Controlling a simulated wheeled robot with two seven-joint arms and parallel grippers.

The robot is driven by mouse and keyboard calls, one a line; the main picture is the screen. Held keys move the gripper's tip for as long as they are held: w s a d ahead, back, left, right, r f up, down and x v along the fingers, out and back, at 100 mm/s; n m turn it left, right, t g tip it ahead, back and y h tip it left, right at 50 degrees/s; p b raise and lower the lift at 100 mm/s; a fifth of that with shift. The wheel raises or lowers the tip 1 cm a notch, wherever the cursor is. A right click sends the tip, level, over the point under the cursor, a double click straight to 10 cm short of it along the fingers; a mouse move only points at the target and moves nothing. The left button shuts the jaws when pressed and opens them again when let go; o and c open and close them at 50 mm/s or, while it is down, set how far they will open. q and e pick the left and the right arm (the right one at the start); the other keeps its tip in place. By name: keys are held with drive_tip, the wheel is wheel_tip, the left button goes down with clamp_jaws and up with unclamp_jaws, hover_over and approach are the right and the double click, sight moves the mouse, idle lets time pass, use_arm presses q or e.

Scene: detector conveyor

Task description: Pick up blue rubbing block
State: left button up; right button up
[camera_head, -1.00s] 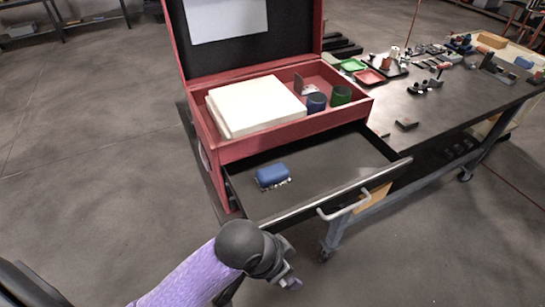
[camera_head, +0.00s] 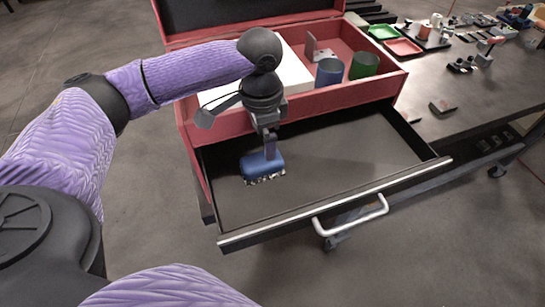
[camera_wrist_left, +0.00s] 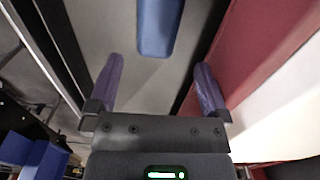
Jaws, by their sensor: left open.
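The blue rubbing block (camera_head: 257,166) lies in the open drawer, toward its left end, with a pale ragged underside showing along its front edge. My left gripper (camera_head: 270,150) points down over the block in the head view, and a finger covers part of it. In the left wrist view the block (camera_wrist_left: 158,28) shows at the top, ahead of and between the two spread fingers (camera_wrist_left: 158,85). The left gripper is open and empty. Whether a finger touches the block cannot be told. My right gripper is not in view.
The drawer (camera_head: 345,160) has a raised front edge with a silver handle (camera_head: 350,214). Above it stands a red case (camera_head: 395,84) holding a white slab, a blue cup (camera_head: 329,72) and a green cup (camera_head: 364,66). The drawer's right side is clear.

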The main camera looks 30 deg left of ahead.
sight(262, 159)
use_arm(q)
drive_tip(key=shift+s+f, duration=0.35)
drive_tip(key=shift+f, duration=0.3)
drive_tip(key=shift+s+f, duration=0.35)
drive_tip(key=shift+f, duration=0.25)
drive_tip(key=f, duration=0.4)
drive_tip(key=shift+w+f, duration=0.3)
drive_tip(key=shift+w, duration=0.05)
drive_tip(key=shift+s+a+f, duration=0.1)
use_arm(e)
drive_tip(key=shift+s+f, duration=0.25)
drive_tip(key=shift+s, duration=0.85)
use_arm(q)
drive_tip(key=shift+c, duration=0.3)
drive_tip(key=c, duration=1.2)
